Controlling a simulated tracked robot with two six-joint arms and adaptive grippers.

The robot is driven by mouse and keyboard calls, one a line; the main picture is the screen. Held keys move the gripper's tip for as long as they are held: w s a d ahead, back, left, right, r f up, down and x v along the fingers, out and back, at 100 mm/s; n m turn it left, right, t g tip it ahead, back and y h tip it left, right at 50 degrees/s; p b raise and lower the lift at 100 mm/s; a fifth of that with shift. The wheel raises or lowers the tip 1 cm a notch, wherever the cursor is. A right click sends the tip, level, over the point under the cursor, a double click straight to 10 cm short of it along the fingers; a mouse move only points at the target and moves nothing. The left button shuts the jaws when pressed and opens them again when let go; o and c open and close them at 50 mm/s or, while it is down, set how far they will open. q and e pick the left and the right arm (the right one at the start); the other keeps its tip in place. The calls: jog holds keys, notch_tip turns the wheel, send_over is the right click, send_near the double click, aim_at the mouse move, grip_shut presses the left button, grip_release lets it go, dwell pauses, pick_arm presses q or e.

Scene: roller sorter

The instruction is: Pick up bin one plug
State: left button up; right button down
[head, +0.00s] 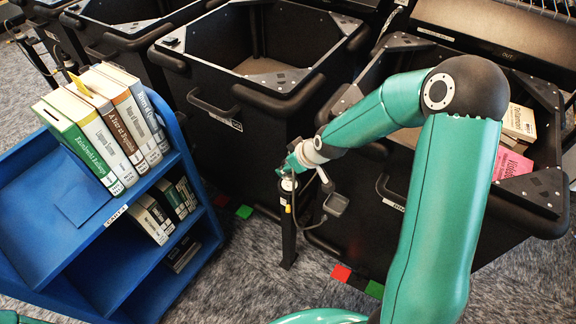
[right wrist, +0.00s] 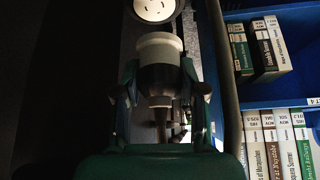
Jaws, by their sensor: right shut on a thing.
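My right gripper (head: 290,172) is beside the top of a black post (head: 288,235), in front of the black bins. In the right wrist view its two fingers (right wrist: 162,98) are shut on the plug (right wrist: 160,65), which has a pale grey collar and a dark body. A round white socket face with dark slots (right wrist: 155,9) shows just beyond the plug, at the top edge of that view. The plug looks apart from the socket's slots, but I cannot tell the gap. In the head view the gripper mostly hides the plug. My left gripper is not in view.
A blue book cart (head: 65,205) with books on its shelves stands left of the post. Black bins stand behind, including an empty-looking middle bin (head: 205,75) and a right bin (head: 400,42) holding books. Red and green floor markers (head: 342,273) lie near the post.

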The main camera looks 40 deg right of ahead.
notch_tip(320, 180, up, 2)
jog(key=shift+r+p, duration=0.1)
jog(key=shift+p, duration=0.45)
pick_arm(q)
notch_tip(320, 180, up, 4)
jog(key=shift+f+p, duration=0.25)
jog(key=shift+p, duration=0.45)
pick_arm(e)
jog(key=s+a, duration=0.3)
jog(key=a, duration=0.6)
jog(key=s+a, duration=0.4)
jog(key=a, duration=0.5)
jog(key=shift+s+f, duration=0.25)
jog(key=shift+f, duration=0.05)
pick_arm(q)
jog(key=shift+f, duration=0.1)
pick_arm(e)
jog(key=shift+d, duration=0.15)
